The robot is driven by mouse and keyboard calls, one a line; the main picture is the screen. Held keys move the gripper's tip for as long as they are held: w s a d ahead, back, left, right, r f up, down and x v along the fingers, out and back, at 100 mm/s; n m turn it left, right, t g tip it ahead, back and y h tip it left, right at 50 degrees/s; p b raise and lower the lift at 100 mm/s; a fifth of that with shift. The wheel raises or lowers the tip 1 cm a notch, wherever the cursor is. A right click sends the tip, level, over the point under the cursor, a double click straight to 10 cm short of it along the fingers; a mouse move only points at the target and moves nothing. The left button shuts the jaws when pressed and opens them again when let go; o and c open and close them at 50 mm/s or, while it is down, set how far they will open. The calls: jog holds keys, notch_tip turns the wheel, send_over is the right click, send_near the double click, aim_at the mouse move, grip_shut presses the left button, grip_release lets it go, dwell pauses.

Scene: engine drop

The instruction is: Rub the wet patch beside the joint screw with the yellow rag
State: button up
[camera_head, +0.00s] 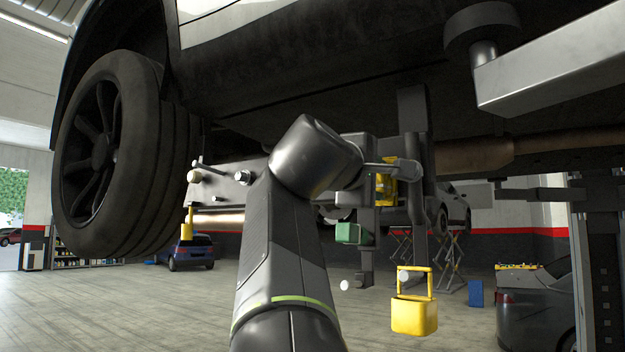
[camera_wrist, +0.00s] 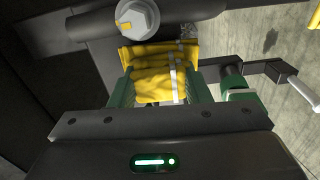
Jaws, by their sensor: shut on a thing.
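In the wrist view my gripper (camera_wrist: 160,80) has its green fingers shut on the folded yellow rag (camera_wrist: 152,90), which has a pale stripe. The rag's far end lies against or just over a dark bar, right below the joint screw (camera_wrist: 138,18), a silver hex head with an orange mark. In the head view the yellow rag (camera_head: 386,188) shows beyond my arm, beneath the car; the fingers are hard to make out.
The raised car's wheel (camera_head: 110,150) is at the left and a grey lift arm (camera_head: 555,65) at the upper right. A yellow bucket-like holder (camera_head: 414,316) hangs low on a post. A green block (camera_head: 350,233) is near my arm. The floor below is open.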

jog(key=shift+w+d, duration=0.35)
jog(key=shift+w, duration=0.15)
jog(key=shift+a+r, duration=0.1)
jog(key=shift+r, duration=1.85)
jog(key=shift+f+b, duration=1.55)
jog(key=shift+f, duration=0.45)
jog(key=shift+b+v, duration=0.3)
jog(key=shift+v, duration=2.5)
